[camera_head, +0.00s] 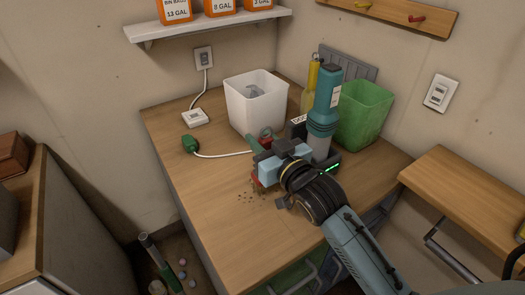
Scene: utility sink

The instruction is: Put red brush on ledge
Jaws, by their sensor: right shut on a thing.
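The red brush (257,182) shows as a red edge low beside my right gripper (262,168), on or just above the wooden counter. My right gripper is shut on it, and its jaws and wrist hide most of the brush. I cannot tell whether the brush touches the counter. Dark crumbs lie on the counter just below it. A wooden ledge (470,185) on metal brackets juts from the wall at the right. A white wall shelf (215,24) with orange boxes is at the top. My left gripper is out of view.
A white bin (257,102), a teal-topped cylinder (326,95), a yellow bottle (309,85) and a green bin (365,113) stand behind my right gripper. A white cable with a green plug (190,144) lies at left. The counter's front left (205,210) is clear.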

